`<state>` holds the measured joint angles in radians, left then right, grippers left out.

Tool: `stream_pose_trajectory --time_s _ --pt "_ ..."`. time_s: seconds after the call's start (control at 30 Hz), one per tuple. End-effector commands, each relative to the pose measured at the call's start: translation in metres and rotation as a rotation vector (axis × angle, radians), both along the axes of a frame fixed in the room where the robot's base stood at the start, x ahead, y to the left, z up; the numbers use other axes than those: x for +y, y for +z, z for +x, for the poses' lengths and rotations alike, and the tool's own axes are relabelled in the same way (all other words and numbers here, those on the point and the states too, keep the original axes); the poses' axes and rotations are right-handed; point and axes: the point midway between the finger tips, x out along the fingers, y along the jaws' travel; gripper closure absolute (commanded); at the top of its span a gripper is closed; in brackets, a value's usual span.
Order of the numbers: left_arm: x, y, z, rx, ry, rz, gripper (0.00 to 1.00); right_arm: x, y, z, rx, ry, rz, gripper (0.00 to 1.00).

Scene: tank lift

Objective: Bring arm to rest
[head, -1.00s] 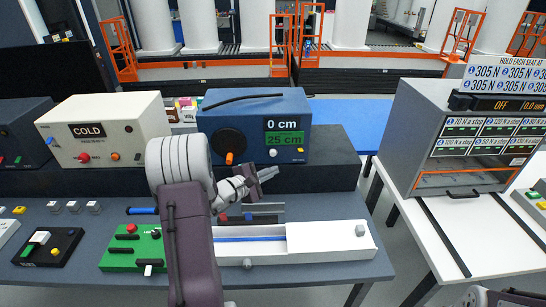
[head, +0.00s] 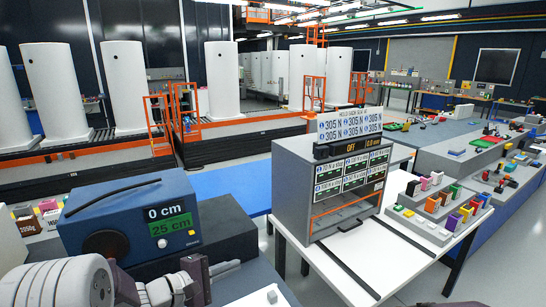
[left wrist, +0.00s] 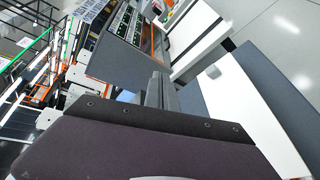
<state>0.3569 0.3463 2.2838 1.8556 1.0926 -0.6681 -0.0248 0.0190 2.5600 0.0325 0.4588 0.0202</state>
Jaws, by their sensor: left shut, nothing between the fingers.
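My left arm comes in at the lower left of the head view. Its left gripper (head: 226,268) is in front of the blue box with the 0 cm and 25 cm readouts (head: 135,218). The left gripper is shut and empty. In the left wrist view its fingers (left wrist: 160,92) are together with nothing between them.
A grey cabinet with small displays (head: 333,190) stands on a white table (head: 375,262) to the right. White tanks (head: 123,85) stand behind.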

Motion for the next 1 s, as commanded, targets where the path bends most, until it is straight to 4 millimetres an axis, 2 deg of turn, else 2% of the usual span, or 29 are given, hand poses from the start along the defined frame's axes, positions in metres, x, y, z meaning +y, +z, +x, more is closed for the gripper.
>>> stream_pose_trajectory --time_s 0.03,0.07,0.1,0.17,0.2,0.23,0.3,0.33,0.4,0.5,0.6,0.7,1.0 --pt "-0.037 -0.007 -0.027 0.025 -0.141 0.067 1.00 0.000 0.000 0.000 0.000 0.000 0.000 0.64" --pt "-0.055 -0.014 -0.047 0.048 -0.231 0.118 1.00 0.000 0.000 0.000 0.000 0.000 0.000 0.64" --pt "-0.075 -0.026 -0.076 0.081 -0.352 0.197 1.00 0.000 0.000 0.000 0.000 0.000 0.000 0.64" --pt "-0.092 -0.049 -0.125 0.133 -0.536 0.345 1.00 0.000 0.000 0.000 0.000 0.000 0.000 0.64" --pt "-0.092 -0.067 -0.157 0.166 -0.653 0.462 1.00 0.000 0.000 0.000 0.000 0.000 0.000 0.64" --pt "-0.087 -0.079 -0.177 0.185 -0.729 0.552 1.00 0.000 0.000 0.000 0.000 0.000 0.000 0.64" --pt "-0.062 -0.103 -0.211 0.215 -0.872 0.767 1.00 0.000 0.000 0.000 0.000 0.000 0.000 0.64" --pt "-0.048 -0.111 -0.220 0.223 -0.917 0.856 1.00 0.000 0.000 0.000 0.000 0.000 0.000 0.64" --pt "-0.014 -0.124 -0.230 0.227 -0.988 1.042 1.00 0.000 0.000 0.000 0.000 0.000 0.000 0.64" --pt "0.025 -0.135 -0.228 0.226 -1.027 1.234 1.00 0.000 0.000 0.000 0.000 0.000 0.000 0.64" --pt "0.046 -0.138 -0.218 0.210 -1.022 1.343 1.00 0.000 0.000 0.000 0.000 0.000 0.000 0.64" --pt "0.050 -0.138 -0.209 0.218 -0.962 1.360 1.00 0.000 0.000 0.000 0.000 0.000 0.000 0.64" --pt "0.049 -0.138 -0.210 0.227 -0.955 1.354 1.00 0.000 0.000 0.000 0.000 0.000 0.000 0.64"
